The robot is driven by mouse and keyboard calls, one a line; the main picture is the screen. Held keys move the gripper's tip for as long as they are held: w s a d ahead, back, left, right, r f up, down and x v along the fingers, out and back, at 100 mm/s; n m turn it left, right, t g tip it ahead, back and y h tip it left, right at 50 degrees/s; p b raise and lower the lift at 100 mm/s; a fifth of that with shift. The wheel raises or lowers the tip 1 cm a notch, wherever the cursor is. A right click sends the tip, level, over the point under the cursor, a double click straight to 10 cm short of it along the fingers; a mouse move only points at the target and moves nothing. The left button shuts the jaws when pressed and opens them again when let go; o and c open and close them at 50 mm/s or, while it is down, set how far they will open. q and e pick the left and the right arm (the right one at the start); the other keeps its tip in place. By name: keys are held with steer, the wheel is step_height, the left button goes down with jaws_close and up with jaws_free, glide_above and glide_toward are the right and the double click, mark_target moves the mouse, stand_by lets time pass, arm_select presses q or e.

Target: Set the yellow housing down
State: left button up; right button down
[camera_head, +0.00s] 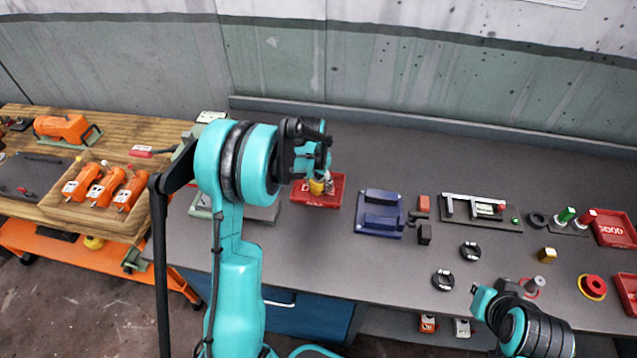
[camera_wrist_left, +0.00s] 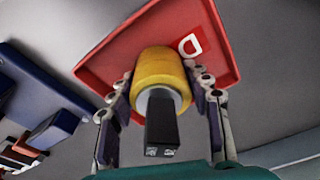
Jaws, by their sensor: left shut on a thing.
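The yellow housing (camera_wrist_left: 160,72) is a short cylinder with a pale inner ring and a dark block at its near end. My left gripper (camera_wrist_left: 165,90) is shut on it, one finger on each side. The red tray (camera_wrist_left: 225,75) with a white letter lies right behind the housing in the left wrist view; I cannot tell if they touch. In the head view the housing (camera_head: 317,187) shows over the red tray (camera_head: 325,203), partly hidden by my left arm. My right gripper (camera_head: 500,300) is at the lower right, its fingers unclear.
A blue fixture (camera_head: 380,215) stands just right of the red tray. Black rings (camera_head: 443,280), a yellow block (camera_head: 546,254) and a red button (camera_head: 592,286) lie farther right. The bench front near the left arm is clear.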

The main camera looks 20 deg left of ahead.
arm_select(q)
steer(key=shift+f, duration=0.1)
steer(key=o, duration=1.4)
